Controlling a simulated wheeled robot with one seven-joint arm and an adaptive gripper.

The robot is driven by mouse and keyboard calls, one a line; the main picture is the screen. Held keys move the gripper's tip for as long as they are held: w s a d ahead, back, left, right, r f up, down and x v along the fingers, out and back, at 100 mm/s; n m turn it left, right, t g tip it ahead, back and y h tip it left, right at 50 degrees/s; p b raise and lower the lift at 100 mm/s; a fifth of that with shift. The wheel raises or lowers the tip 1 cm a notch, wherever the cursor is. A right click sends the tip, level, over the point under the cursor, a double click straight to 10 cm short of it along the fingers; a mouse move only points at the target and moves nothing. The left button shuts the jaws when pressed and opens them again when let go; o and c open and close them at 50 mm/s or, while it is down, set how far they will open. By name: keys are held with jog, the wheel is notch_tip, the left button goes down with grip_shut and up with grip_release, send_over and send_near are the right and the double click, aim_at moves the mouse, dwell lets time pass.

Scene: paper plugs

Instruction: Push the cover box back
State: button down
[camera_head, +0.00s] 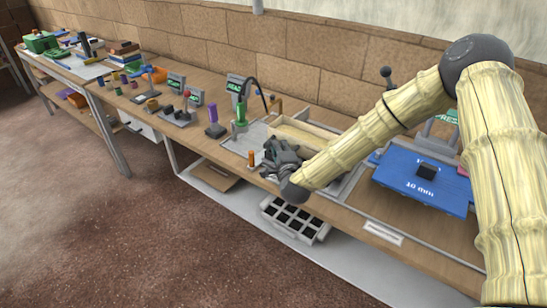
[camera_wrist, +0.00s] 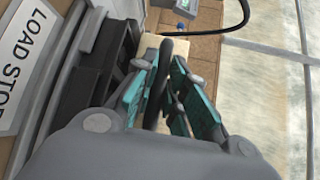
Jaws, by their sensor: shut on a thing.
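A long pale wooden box (camera_head: 308,128) lies on the bench just behind my gripper; it may be the cover box. Pale wood also shows in the wrist view beyond the fingers (camera_wrist: 150,42). My gripper (camera_head: 272,150) is low over the bench's front part, at the near left end of that box. In the wrist view its teal-padded fingers (camera_wrist: 172,88) are closed around a dark rounded bar or ring (camera_wrist: 160,82). What the bar belongs to is hidden. Whether the gripper touches the box cannot be told.
A green post (camera_head: 240,112) and an orange peg (camera_head: 251,158) stand left of my gripper. A blue "10 mm" plate (camera_head: 420,182) lies to the right. A black slotted part (camera_wrist: 110,65) is close beside the fingers. A grey crate (camera_head: 295,218) sits below the bench.

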jog(key=w+d+b, duration=0.3)
jog(key=w+d, duration=0.1)
jog(key=w, duration=0.1)
jog(key=w+d+b, duration=0.3)
jog(key=w+d, duration=0.1)
jog(key=w, duration=0.2)
jog(key=w+d+b, duration=0.3)
jog(key=w+d, duration=0.1)
jog(key=w, duration=0.2)
jog(key=shift+w+d+f, duration=0.15)
jog(key=shift+d, duration=0.2)
jog(key=shift+w+d, duration=0.25)
jog(key=shift+w, duration=0.1)
jog(key=shift+r, duration=0.25)
jog(key=shift+d, duration=0.1)
jog(key=c, duration=1.8)
grip_release()
jog(key=o, duration=0.3)
jog(key=shift+w+f, duration=0.1)
jog(key=shift+w, duration=0.05)
jog(key=shift+o, duration=0.2)
